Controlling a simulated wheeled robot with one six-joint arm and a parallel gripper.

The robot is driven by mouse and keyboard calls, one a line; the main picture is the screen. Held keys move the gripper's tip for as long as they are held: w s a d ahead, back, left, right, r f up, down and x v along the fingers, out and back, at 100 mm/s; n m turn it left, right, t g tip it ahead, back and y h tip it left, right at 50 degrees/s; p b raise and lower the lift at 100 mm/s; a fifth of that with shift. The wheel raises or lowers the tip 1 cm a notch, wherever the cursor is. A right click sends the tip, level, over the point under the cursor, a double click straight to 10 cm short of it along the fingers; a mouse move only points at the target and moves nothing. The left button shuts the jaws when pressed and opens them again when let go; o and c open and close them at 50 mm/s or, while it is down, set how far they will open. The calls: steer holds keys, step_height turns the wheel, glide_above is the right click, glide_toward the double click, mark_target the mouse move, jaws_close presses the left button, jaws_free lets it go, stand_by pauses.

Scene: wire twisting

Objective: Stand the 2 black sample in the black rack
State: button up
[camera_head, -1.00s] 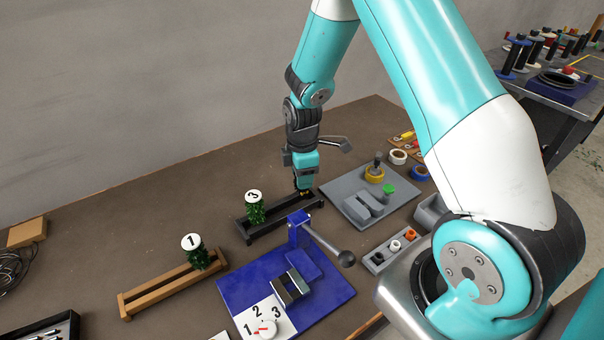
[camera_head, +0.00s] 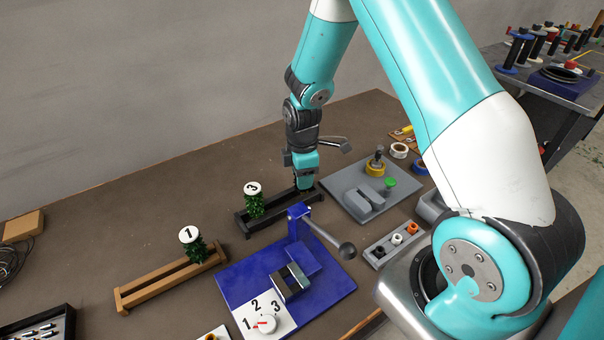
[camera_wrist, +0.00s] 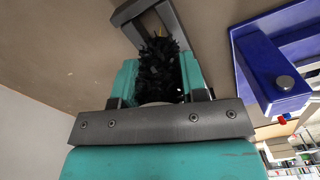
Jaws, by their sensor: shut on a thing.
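My gripper (camera_head: 304,186) points down over the right end of the black rack (camera_head: 275,214). In the wrist view my gripper (camera_wrist: 160,76) is shut on the black sample (camera_wrist: 156,62), a dark bristly bundle between the teal fingers. Its number is not visible. A part of the black rack (camera_wrist: 128,12) shows just beyond the sample. In the head view the gripper hides the sample, so I cannot tell whether it sits in the rack. A green sample (camera_head: 254,204) with a white cap marked 3 stands upright toward the rack's left end.
A wooden rack (camera_head: 150,287) holds a green sample (camera_head: 195,250) marked 1. A blue fixture (camera_head: 235,283) with a lever and a numbered dial stands in front of the black rack. A grey plate (camera_head: 345,203) lies close to the right. The table behind the racks is clear.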

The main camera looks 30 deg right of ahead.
steer(key=shift+f, duration=0.4)
steer(key=o, duration=0.9)
steer(key=shift+r, duration=0.1)
step_height(320, 180, up, 17)
steer(key=shift+r+b, duration=0.15)
steer(key=shift+b, duration=0.6)
steer(key=s+a+r+m+y, duration=0.1)
steer(key=s+a+r+m, duration=0.1)
steer(key=s+a, duration=0.3)
steer(key=s+a+r+m+y, duration=0.1)
steer(key=s+a+r+m, duration=0.1)
steer(key=s+a, duration=0.4)
steer(key=s+a+r+m+y, duration=0.2)
steer(key=s+a, duration=0.4)
steer(key=s, duration=0.6)
steer(key=shift+s+a+r+m, duration=0.25)
steer(key=shift+s+r+m, duration=0.05)
steer(key=shift+r+m, duration=0.25)
